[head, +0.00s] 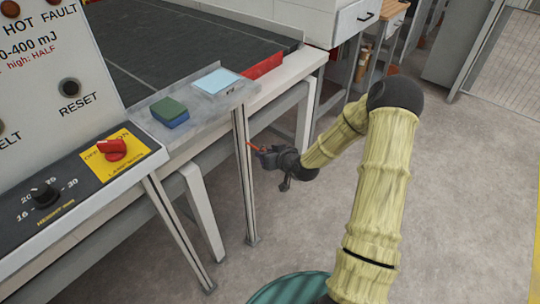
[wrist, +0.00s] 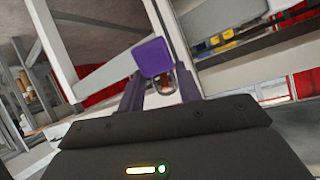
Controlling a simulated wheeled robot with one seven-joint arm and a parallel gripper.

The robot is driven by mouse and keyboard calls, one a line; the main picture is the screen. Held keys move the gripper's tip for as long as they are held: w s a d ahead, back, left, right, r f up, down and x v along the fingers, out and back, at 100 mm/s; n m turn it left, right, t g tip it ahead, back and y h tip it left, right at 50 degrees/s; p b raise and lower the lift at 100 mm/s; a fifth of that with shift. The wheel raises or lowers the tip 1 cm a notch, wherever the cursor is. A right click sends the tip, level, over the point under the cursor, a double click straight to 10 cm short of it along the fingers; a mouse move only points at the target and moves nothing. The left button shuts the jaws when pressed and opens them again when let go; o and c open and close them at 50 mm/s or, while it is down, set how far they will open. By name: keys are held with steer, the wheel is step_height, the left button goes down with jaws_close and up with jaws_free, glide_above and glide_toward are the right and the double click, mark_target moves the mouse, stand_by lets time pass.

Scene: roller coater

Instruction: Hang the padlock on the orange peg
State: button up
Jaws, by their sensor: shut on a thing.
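The padlock (wrist: 153,56) has a purple body and shows between my gripper's fingertips in the wrist view. Its grey shackle shows below the body, on the side toward my gripper. My gripper (wrist: 158,82) is shut on the padlock. In the head view my gripper (head: 262,156) is beside the machine table's front leg, below the tabletop. A small orange-red piece (head: 253,147), seemingly the orange peg, shows between the leg and the gripper's tip. I cannot tell whether the padlock touches it. The padlock is too small to make out clearly in the head view.
The metal table leg (head: 243,180) stands just left of my gripper. Above it, the tabletop bears a green and blue block (head: 170,112) and a light blue pad (head: 217,81). A control panel (head: 65,180) is at the left. Open floor lies right of the leg.

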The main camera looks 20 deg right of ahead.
steer(key=shift+w+a+f+b, duration=0.15)
steer(key=shift+w+f+b, duration=0.15)
steer(key=shift+b, duration=0.35)
steer(key=shift+w+a+f+t+y+b, duration=0.25)
steer(key=shift+f+t+b, duration=0.2)
steer(key=shift+t+b, duration=0.65)
steer(key=shift+w+a+f+t+y+b, duration=0.25)
steer(key=shift+w+b, duration=0.15)
steer(key=shift+b, duration=0.7)
steer(key=shift+w+a+f+t+y+b, duration=0.1)
steer(key=shift+w+a+t+b, duration=0.3)
steer(key=shift+b, duration=0.7)
steer(key=shift+w+a+f+t+y+b, duration=0.15)
steer(key=shift+w+b, duration=0.3)
steer(key=shift+b, duration=0.65)
steer(key=o, duration=1.1)
steer(key=shift+s+d, duration=0.1)
steer(key=shift+s, duration=0.05)
steer(key=v, duration=1.7)
steer(key=shift+p, duration=0.35)
steer(key=shift+s+d+r+p, duration=0.1)
steer(key=shift+s+d+p, duration=0.05)
steer(key=shift+p, duration=0.4)
